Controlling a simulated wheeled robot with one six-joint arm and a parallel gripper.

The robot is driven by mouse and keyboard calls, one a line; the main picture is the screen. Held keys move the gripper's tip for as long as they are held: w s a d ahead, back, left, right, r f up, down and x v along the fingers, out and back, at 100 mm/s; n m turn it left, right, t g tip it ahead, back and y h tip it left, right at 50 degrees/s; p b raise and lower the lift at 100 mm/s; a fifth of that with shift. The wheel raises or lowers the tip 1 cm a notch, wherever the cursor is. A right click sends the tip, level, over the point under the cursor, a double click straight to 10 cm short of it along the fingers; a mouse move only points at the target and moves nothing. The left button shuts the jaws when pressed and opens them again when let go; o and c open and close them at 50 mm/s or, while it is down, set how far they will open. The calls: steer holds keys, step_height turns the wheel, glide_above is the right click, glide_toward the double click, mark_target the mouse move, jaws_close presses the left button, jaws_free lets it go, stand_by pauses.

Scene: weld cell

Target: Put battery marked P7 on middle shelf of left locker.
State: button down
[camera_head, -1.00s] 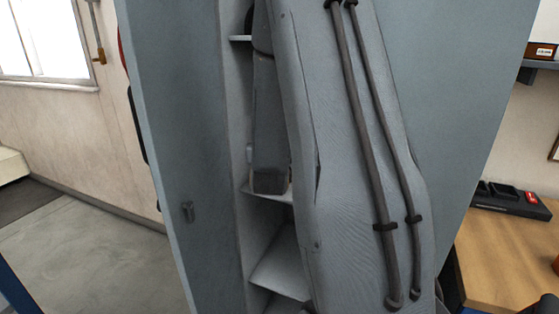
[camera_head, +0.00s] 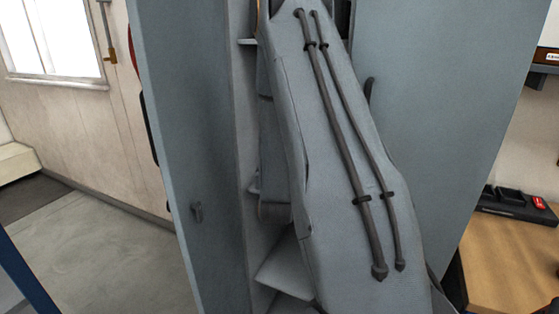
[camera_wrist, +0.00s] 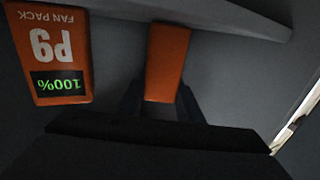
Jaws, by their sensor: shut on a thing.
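My gripper (camera_wrist: 158,100) is shut on a plain orange battery (camera_wrist: 167,60) in the wrist view. No marking shows on the battery's visible face, so I cannot read its number. A second orange battery (camera_wrist: 50,62), marked P9 and "FAN PACK" with a green 100% display, is at the left, upside down in the picture and apart from the held one. In the head view my arm reaches into an open grey locker (camera_head: 246,130) and hides much of its inside. The gripper is hidden there. Parts of pale shelves, including a lower one (camera_head: 285,268), show beside the arm.
A grey door with a handle (camera_head: 196,212) stands at the locker's left. A broad grey panel (camera_head: 440,90) is right of the arm. A wooden bench (camera_head: 510,265) with a dark charger-like unit (camera_head: 512,203) stands at the right. Open floor (camera_head: 110,265) lies left.

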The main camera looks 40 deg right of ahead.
steer(key=c, duration=1.7)
jaws_free()
steer(key=shift+f, duration=0.15)
steer(key=o, duration=0.4)
steer(key=shift+o, duration=0.2)
steer(key=shift+r, duration=0.25)
steer(key=p+v, duration=0.2)
steer(key=v, duration=1)
